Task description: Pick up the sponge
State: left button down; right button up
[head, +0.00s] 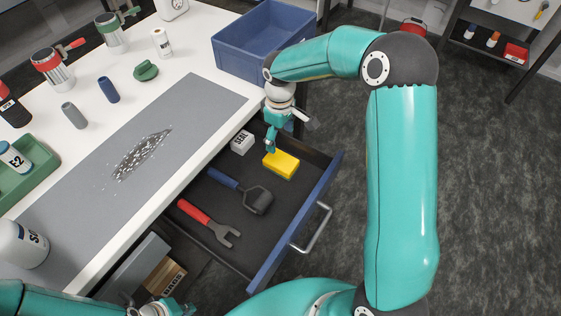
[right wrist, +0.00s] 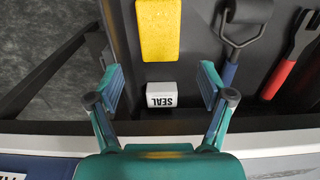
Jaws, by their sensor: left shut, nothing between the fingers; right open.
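The yellow sponge (head: 281,164) lies in the open drawer (head: 294,220), near its far end in the head view. It also shows at the top of the right wrist view (right wrist: 157,30), lying flat. My right gripper (head: 270,142) is over the drawer close to the sponge. In the right wrist view the right gripper (right wrist: 160,88) is open and empty. A white box marked SEAL (right wrist: 161,95) sits between its fingers in that picture, with the sponge beyond it. My left gripper (head: 172,310) is shut and empty at the bottom edge of the head view.
In the drawer lie a blue-handled roller (head: 257,199) and a red-handled fork-like tool (head: 205,219). A blue bin (head: 240,58) stands on the bench at the back. A lower drawer holds a cardboard box (head: 166,276). The grey mat (head: 90,205) bears scattered debris.

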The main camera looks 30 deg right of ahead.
aim_at(281, 159)
notch_tip(281, 159, down, 12)
jog(key=shift+s+d+r, duration=0.1)
dwell(0.5)
jog(key=c, duration=0.8)
